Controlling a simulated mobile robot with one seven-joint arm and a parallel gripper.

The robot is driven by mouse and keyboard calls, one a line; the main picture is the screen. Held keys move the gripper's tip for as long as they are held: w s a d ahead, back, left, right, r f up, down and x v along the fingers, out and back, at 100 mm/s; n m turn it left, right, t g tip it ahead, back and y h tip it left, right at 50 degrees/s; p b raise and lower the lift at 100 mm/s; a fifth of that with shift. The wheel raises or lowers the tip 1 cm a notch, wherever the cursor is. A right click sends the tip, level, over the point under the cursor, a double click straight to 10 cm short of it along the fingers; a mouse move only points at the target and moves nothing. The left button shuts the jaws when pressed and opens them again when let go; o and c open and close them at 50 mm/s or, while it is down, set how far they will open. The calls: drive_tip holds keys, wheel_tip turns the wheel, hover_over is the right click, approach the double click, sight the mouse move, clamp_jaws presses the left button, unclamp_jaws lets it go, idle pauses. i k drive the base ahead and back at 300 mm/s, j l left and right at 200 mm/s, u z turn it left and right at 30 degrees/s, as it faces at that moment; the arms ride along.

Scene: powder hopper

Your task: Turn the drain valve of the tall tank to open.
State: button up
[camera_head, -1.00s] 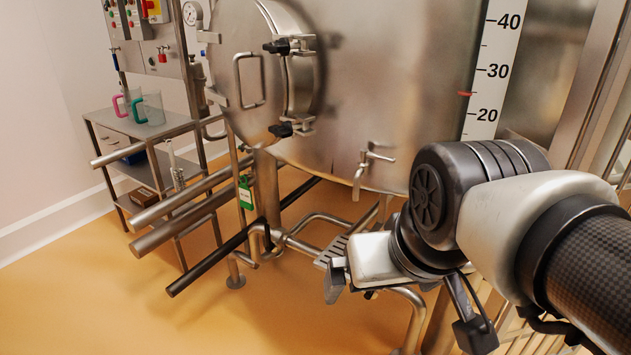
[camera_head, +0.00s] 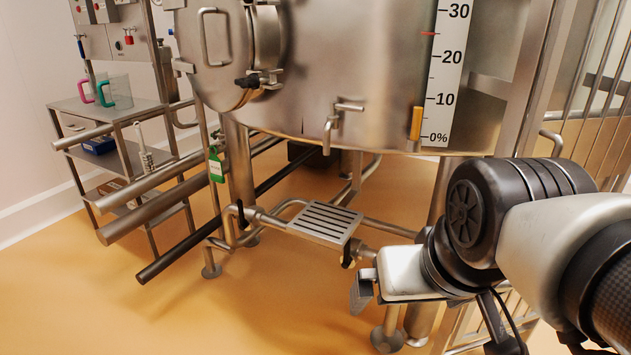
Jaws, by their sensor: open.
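The tall steel tank (camera_head: 330,70) fills the upper middle, with a round hatch on its left side. A small tap with a lever (camera_head: 342,122) sticks out low on the tank's front wall. Under the tank, pipes run to the left and right; a dark fitting (camera_head: 240,215) and another dark fitting (camera_head: 348,254) sit on them. I cannot tell which of these is the drain valve or how its handle is set. My gripper (camera_head: 433,315) is at the lower right, open, fingers spread and apart from the pipes in the picture. Its far side is partly hidden by my wrist.
A slotted steel step or grate (camera_head: 325,222) sits among the pipes. Long horizontal bars (camera_head: 150,205) stick out at the left. A green tag (camera_head: 216,165) hangs there. A shelf cart (camera_head: 110,120) holds jugs. A level scale (camera_head: 445,80) is on the tank. Lower-left floor is clear.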

sight(346, 263)
drive_tip(key=l+u, duration=0.45)
drive_tip(key=l, duration=0.5)
drive_tip(key=j+z, duration=0.2)
drive_tip(key=z, duration=0.2)
drive_tip(key=k+j+z, duration=0.1)
drive_tip(key=z, duration=0.3)
drive_tip(key=k+j+z, duration=0.1)
drive_tip(key=j+z, duration=0.3)
drive_tip(key=k+j+u, duration=0.1)
drive_tip(key=u, duration=0.8)
drive_tip(key=i+l, duration=0.35)
drive_tip(key=i+u, duration=0.05)
